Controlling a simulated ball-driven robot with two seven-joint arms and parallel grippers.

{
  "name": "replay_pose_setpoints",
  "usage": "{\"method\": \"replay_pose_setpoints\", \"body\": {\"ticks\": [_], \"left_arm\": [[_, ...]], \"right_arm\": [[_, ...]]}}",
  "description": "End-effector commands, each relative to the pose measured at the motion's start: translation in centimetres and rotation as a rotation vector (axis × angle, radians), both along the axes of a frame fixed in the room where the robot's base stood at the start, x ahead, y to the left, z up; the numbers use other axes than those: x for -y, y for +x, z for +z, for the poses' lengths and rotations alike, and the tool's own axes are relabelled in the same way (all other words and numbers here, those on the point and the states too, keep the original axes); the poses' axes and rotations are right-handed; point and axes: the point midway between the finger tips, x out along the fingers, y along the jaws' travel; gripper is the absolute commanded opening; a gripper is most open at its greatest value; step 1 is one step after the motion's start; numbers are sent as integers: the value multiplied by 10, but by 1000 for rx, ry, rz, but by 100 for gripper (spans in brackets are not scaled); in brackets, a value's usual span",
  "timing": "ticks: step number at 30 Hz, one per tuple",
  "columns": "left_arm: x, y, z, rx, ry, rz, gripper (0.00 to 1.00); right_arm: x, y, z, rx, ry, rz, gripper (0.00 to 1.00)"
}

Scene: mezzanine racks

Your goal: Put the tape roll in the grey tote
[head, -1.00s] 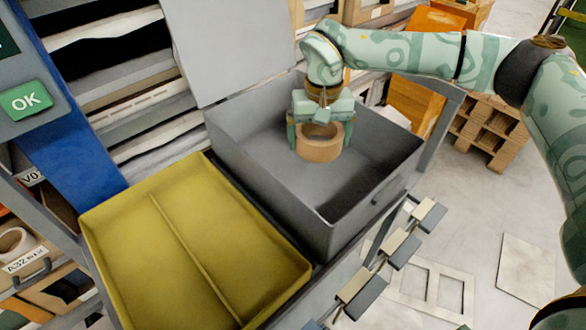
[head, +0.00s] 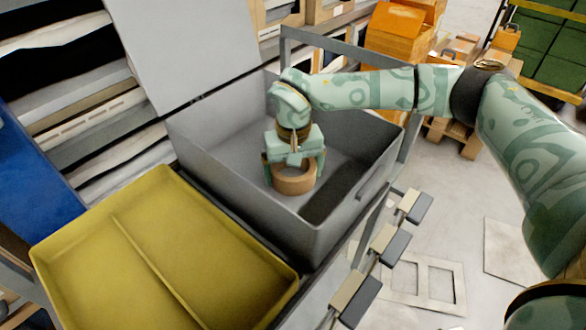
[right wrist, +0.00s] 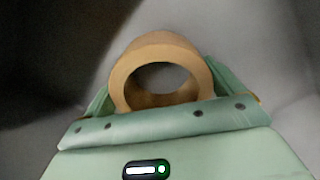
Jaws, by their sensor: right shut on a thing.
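The tape roll (head: 294,181) is a tan ring, held inside the grey tote (head: 340,222). My right gripper (head: 293,172) is shut on it, with one finger on each side. In the right wrist view the tape roll (right wrist: 160,72) sits between the fingers with its hole facing the camera. The tote is a deep open box, otherwise empty as far as I can see. I cannot tell whether the roll touches the tote's floor. My left gripper is not in view.
A yellow two-compartment tray (head: 165,250) stands empty to the left of the tote. A grey upright panel (head: 190,50) rises behind the tote. Several small levers (head: 385,243) stick out along the right side. An orange box (head: 400,28) stands behind on the right.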

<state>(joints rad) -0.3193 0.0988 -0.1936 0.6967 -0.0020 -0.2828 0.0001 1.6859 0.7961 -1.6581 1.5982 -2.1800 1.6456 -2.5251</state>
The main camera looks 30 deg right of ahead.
Motion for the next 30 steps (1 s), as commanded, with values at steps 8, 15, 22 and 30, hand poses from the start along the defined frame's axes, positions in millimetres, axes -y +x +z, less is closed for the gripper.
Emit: {"method": "replay_pose_setpoints", "body": {"ticks": [8,15,22,30], "left_arm": [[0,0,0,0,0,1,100],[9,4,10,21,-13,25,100],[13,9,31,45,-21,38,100],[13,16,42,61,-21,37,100]], "right_arm": [[0,0,0,0,0,0,100],[0,0,35,9,-1,-1,100],[0,0,92,8,0,0,100],[0,0,122,2,0,0,100]]}}
